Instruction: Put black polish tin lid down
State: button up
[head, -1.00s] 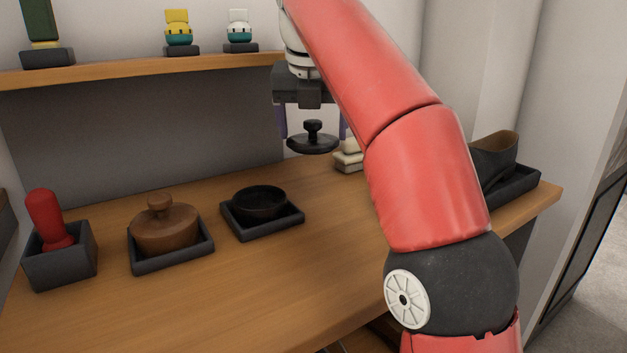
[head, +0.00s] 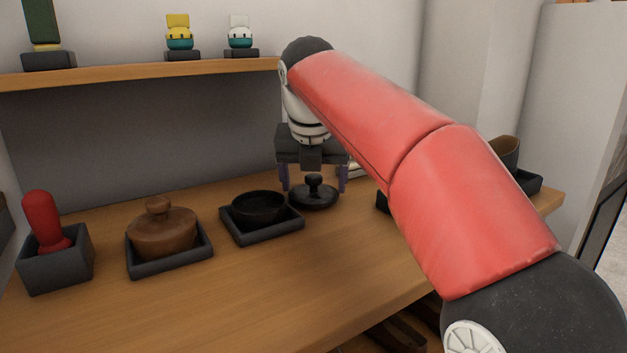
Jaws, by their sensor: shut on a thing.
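The black polish tin lid (head: 314,197) is a round dark disc with a knob on top, right of the open black tin (head: 259,206). It is level, at or just above the bench top; I cannot tell whether it touches. My gripper (head: 313,182) points down over it, one finger on each side, shut on the lid. The black tin sits in a dark square tray (head: 262,236), its dark inside showing.
A brown wooden lidded pot (head: 162,232) in a tray and a red-handled tool (head: 45,222) in a dark box stand to the left. A shelf (head: 140,74) with small figures runs above. My arm hides part of the right side. The front bench is clear.

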jog(key=shift+f, duration=0.2)
jog(key=o, duration=0.9)
jog(key=shift+r, duration=0.1)
jog(key=shift+r, duration=0.1)
